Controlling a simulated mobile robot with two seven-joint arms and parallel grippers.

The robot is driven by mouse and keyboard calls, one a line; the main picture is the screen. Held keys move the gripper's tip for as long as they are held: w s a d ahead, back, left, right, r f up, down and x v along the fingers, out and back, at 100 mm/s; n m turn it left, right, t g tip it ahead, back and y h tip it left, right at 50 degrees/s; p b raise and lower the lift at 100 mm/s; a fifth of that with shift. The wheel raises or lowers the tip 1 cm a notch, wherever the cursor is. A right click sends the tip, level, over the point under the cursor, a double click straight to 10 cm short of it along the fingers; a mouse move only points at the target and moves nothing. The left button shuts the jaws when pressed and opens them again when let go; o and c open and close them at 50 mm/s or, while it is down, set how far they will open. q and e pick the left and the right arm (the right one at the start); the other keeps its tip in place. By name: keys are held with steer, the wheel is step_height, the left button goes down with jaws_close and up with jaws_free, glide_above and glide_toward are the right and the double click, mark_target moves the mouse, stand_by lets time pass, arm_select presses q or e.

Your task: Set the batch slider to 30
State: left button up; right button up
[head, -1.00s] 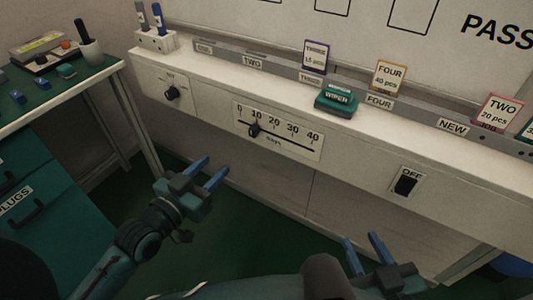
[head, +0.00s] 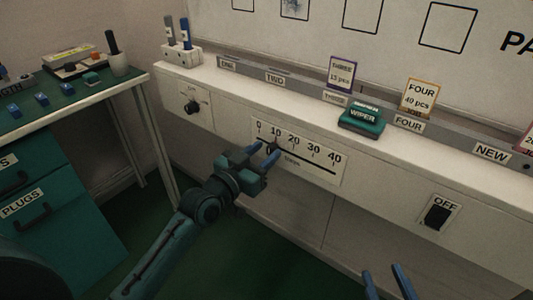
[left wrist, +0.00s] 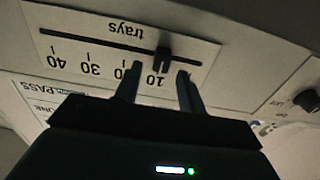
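The batch slider's white plate (head: 330,175), marked 0 to 40, is on the front panel; it shows upside down in the left wrist view (left wrist: 195,50). Its dark knob (left wrist: 163,50) stands at about the 10 mark. My left gripper (head: 267,147) is open in front of the plate. In the left wrist view its two fingers (left wrist: 158,86) are apart, one toward each side of the knob, and grip nothing. In the head view the fingers partly hide the knob. My right gripper (head: 387,279) is open and empty at the bottom edge, away from the panel.
A rotary knob (head: 192,107) is left of the slider, and a black OFF switch (head: 437,216) is to the right. A green wiper (head: 362,118) and cards stand on the ledge above. A side table (head: 100,93) is at left.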

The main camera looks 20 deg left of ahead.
arm_select(q)
steer(key=shift+x, duration=0.8)
steer(key=shift+c, duration=0.3)
jaws_close()
